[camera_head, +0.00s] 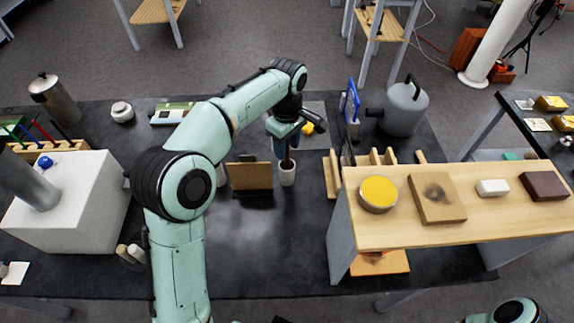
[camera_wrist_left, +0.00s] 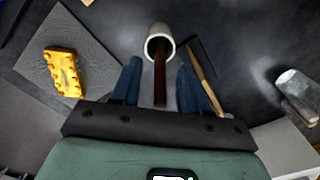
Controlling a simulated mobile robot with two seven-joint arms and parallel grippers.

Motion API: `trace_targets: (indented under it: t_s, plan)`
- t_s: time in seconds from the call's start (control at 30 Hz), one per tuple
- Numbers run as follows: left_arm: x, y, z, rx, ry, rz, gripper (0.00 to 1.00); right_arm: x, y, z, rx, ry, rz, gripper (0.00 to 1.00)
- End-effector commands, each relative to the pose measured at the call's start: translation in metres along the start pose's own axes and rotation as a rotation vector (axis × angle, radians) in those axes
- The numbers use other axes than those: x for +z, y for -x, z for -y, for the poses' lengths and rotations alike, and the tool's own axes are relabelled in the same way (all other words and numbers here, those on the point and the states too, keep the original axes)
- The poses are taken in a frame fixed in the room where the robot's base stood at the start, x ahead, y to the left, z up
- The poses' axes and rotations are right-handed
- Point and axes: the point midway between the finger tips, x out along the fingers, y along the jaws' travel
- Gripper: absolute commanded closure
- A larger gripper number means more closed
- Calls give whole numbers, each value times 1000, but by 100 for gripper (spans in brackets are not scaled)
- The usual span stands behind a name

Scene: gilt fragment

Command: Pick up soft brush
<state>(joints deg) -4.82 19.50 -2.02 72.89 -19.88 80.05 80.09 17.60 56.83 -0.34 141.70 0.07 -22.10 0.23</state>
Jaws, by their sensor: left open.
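A dark brown handle (camera_head: 287,161), which looks like the soft brush, stands in a small white cup (camera_head: 288,177) on the black table. In the left wrist view the handle (camera_wrist_left: 159,80) rises from the cup (camera_wrist_left: 160,43) towards the camera; any bristles are hidden. My left gripper (camera_head: 286,146) is above the cup, pointing down. Its blue fingers are open on either side of the handle, with visible gaps, as the left wrist view (camera_wrist_left: 158,86) shows. My right gripper is not in view.
A wooden panel (camera_head: 249,175) stands just left of the cup. A yellow block (camera_wrist_left: 63,72) lies on a grey mat (camera_wrist_left: 92,50) nearby. A wooden shelf (camera_head: 460,232) with several items stands to the right, and a grey kettle (camera_head: 404,108) behind. The table front is clear.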

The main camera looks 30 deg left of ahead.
Motion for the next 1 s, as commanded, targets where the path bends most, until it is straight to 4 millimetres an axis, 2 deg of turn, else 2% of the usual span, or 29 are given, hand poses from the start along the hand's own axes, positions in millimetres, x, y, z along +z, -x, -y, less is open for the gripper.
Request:
trace_targets:
  t_s: [0.07,0.1,0.23,0.53,0.63,0.77,1.0]
  plan:
    - [0,1,0,0,0,0,55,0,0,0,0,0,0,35]
    - [0,1,0,0,0,0,59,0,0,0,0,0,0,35]
    - [0,1,0,0,0,0,100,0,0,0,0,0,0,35]
    - [0,1,0,1,0,0,100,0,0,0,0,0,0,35]
    - [0,7,-1,3,0,-1,100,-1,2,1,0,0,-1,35]
    - [0,28,-2,6,0,-2,100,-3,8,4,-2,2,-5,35]
    - [0,78,-2,6,-1,-1,100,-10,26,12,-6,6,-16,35]
